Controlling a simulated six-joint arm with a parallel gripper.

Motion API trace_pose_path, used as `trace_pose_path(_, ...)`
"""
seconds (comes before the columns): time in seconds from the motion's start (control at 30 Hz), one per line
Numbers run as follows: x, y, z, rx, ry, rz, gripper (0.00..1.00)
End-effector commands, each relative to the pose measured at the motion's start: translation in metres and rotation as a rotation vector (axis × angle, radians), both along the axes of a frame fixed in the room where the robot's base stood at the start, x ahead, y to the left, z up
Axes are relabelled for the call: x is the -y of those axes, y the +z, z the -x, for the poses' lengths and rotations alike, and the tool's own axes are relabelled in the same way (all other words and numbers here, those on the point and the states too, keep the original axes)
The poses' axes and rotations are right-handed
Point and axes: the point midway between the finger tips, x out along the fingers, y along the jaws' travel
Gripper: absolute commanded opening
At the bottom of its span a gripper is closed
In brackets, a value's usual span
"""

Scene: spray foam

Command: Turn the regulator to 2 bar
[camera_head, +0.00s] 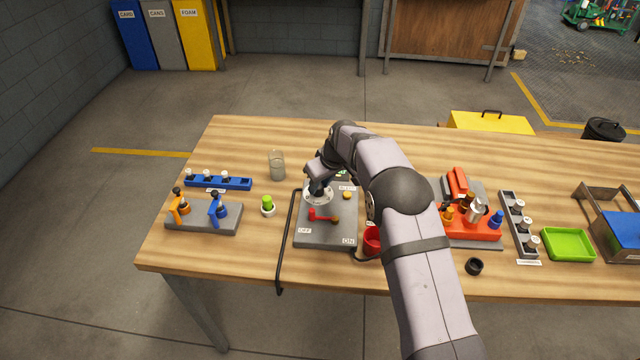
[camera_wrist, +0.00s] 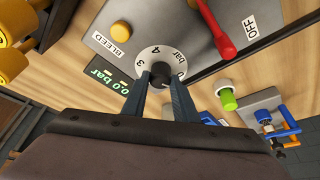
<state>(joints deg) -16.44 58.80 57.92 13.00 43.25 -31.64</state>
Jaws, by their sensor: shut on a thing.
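The regulator is a black knob (camera_wrist: 161,72) on a white round dial (camera_wrist: 161,53) marked with numbers and "bar". My gripper (camera_wrist: 161,78) is shut on the knob, one finger on each side. A small display (camera_wrist: 108,82) beside the dial reads 0.0 bar. In the head view the dial (camera_head: 318,198) sits at the back left of a grey panel (camera_head: 330,236), with my gripper (camera_head: 318,188) over it. The knob's pointer is hard to make out between the fingers.
On the panel are a red lever (camera_head: 322,215) with OFF and ON labels and a yellow BLEED button (camera_head: 347,195). A black hose (camera_head: 285,250) runs along its left. A green-capped item (camera_head: 267,206) and a glass (camera_head: 277,165) stand left; a red cup (camera_head: 372,240) stands right.

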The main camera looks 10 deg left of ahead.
Motion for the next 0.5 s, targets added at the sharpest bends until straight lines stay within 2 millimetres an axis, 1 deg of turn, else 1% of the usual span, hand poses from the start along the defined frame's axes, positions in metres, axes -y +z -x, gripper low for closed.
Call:
trace_pose_path(0.27,-0.0022,-0.0005,0.0017,0.000,-0.197,0.002,0.04)
trace_pose_path(0.5,-0.0041,-0.0011,0.0018,0.003,-0.421,0.002,0.04)
